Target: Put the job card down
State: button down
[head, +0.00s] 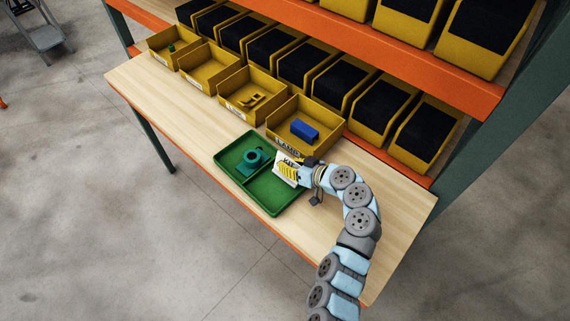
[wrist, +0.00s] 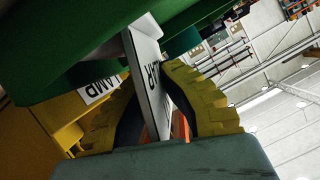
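The white job card (head: 287,170), with dark print and yellow marking, is in my gripper (head: 303,170) over the right-hand side of the green tray (head: 269,205). In the wrist view the card (wrist: 148,78) stands edge-on between the two yellow fingers of my gripper (wrist: 151,73), which are closed on it. The green tray fills the top of that view (wrist: 60,25), close to the card; whether they touch cannot be told. A teal round part (head: 252,160) sits in the tray's far left compartment.
A yellow bin (head: 318,147) with a blue block (head: 304,131) stands just behind the tray. More yellow bins (head: 205,75) line up to its left, with black-filled bins and an orange shelf beam (head: 420,75) behind. The wooden bench (head: 165,105) is clear left of the tray.

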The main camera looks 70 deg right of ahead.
jog(key=shift+f, duration=0.25)
jog(key=c, duration=1.2)
grip_release()
jog(key=shift+r, duration=0.1)
jog(key=shift+c, duration=0.2)
jog(key=shift+r, duration=0.1)
jog(key=shift+r+p, duration=0.2)
jog(key=shift+p, duration=0.1)
jog(key=v, duration=1.2)
jog(key=shift+f+b, duration=0.15)
jog(key=shift+b, duration=0.2)
